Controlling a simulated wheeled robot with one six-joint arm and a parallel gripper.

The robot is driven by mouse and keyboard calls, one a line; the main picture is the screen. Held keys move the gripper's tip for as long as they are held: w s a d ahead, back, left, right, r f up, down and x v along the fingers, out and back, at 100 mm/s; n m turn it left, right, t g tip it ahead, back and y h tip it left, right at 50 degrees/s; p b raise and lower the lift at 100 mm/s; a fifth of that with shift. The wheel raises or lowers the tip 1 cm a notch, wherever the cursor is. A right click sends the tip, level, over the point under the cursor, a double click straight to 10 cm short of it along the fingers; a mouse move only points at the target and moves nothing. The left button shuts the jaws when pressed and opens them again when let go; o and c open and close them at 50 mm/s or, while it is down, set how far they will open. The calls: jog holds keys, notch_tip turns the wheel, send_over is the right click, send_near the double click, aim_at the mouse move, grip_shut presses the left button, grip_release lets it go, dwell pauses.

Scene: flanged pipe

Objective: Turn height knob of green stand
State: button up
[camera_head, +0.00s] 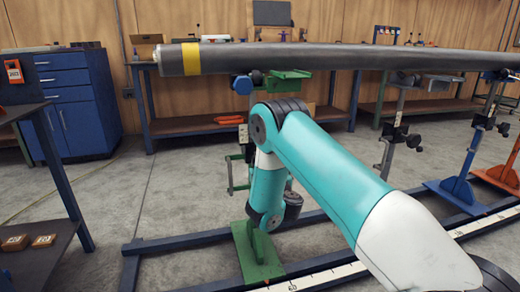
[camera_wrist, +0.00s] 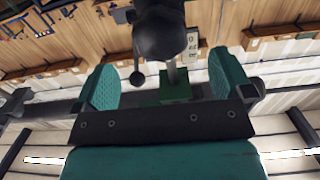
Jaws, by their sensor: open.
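The green stand shows in the head view with its green foot plate (camera_head: 257,255) on the floor and its green top (camera_head: 288,80) under the pipe. My arm covers most of its column and the height knob there. In the wrist view, my gripper (camera_wrist: 165,72) is open, with its two teal fingers apart. A large dark rounded part, probably the knob (camera_wrist: 160,38), appears ahead between the fingers, with a small dark ball handle (camera_wrist: 137,78) beside it. A silver post and a green block (camera_wrist: 175,88) show behind. I cannot tell whether the fingers touch anything.
The long grey pipe (camera_head: 330,57) with a yellow band lies across the stands above my arm. A blue stand (camera_head: 458,190) and an orange stand (camera_head: 502,175) are at right. Blue floor rails (camera_head: 190,240) run beneath. A blue cabinet (camera_head: 75,100) and benches line the wall.

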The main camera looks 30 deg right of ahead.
jog(key=p+x, duration=0.7)
jog(key=x, duration=0.2)
jog(key=shift+w, duration=0.2)
jog(key=c, duration=0.9)
jog(key=n, duration=0.5)
jog(key=shift+d+n, duration=0.1)
jog(key=shift+n, duration=0.2)
